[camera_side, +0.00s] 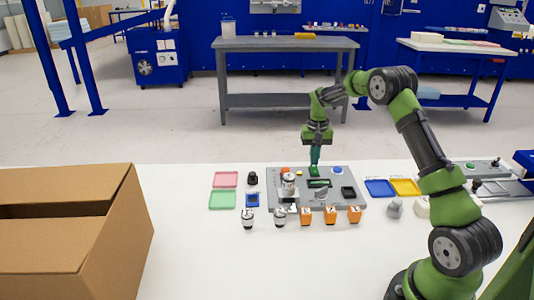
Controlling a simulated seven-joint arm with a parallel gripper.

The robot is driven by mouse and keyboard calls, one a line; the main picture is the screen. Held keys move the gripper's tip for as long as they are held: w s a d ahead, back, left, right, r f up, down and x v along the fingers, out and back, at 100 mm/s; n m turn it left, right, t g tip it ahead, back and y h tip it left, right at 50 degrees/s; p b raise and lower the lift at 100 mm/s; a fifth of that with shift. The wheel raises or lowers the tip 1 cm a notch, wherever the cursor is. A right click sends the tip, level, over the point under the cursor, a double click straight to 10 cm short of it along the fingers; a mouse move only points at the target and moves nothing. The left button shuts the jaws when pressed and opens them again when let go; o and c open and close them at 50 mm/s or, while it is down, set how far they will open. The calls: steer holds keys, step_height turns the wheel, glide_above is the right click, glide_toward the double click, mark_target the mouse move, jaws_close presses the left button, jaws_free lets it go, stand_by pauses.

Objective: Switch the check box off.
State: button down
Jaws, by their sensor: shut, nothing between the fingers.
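The check box (340,204) is a flat grey box on the white table, in the middle of the side view. Its top carries a silver cylinder at the left, a green-and-black panel, a blue round button (338,170) at the back right and a dark square part (348,191) at the right. My gripper (314,172) is shut and empty. It points down over the back middle of the box, at a small green part. I cannot tell whether the fingertips touch it. The box's switch is too small to make out.
Orange blocks (331,214) and silver-black parts (248,218) stand along the front of the box. Pink and green trays (222,199) lie left, blue and yellow trays (380,187) right. A cardboard box (135,235) fills the left. The front middle of the table is clear.

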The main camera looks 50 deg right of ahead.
steer(key=shift+f, duration=0.55)
steer(key=shift+r, duration=3.55)
steer(key=shift+d, duration=0.1)
